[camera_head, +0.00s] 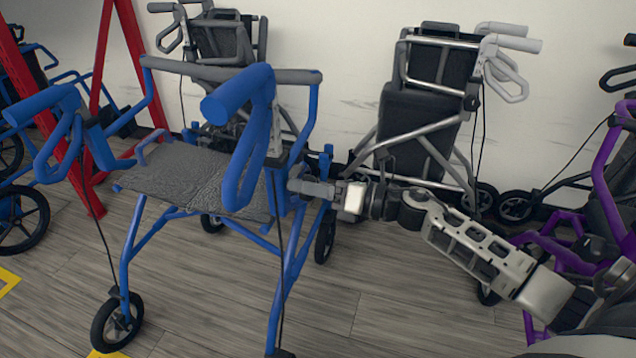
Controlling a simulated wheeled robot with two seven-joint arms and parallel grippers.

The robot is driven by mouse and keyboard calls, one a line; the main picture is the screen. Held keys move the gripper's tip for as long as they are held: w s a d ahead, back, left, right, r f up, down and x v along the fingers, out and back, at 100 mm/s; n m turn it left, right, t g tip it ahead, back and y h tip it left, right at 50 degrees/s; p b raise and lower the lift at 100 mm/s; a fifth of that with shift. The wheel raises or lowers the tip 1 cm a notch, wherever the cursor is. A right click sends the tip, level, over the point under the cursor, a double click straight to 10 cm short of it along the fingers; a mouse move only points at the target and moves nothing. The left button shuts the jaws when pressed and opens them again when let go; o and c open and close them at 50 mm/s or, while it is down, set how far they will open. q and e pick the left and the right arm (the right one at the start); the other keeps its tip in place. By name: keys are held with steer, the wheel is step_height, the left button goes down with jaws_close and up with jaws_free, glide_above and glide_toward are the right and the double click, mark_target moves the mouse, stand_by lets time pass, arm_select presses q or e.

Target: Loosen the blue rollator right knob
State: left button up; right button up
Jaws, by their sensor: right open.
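The blue rollator (178,216) stands in the left half of the view, with a grey textured seat (190,178) and blue handles. Its nearer handle (245,110) rises above the upright post on the right side of the seat. My right gripper (300,187) reaches in from the right and is open, with its fingertips at that right-hand post. The right knob cannot be made out clearly; the post and fingers cover that spot. I cannot tell whether the fingers touch it. My left gripper is not in view.
A folded grey and black rollator (420,120) leans by the wall behind my right arm. A purple rollator (600,190) stands at the right edge. A red frame (100,80) stands at the left. Open wooden floor (380,300) lies in front.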

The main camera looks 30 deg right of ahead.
steer(key=shift+s, duration=0.1)
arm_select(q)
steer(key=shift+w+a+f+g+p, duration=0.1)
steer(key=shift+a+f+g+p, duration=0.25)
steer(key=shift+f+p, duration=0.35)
arm_select(e)
steer(key=v, duration=1.6)
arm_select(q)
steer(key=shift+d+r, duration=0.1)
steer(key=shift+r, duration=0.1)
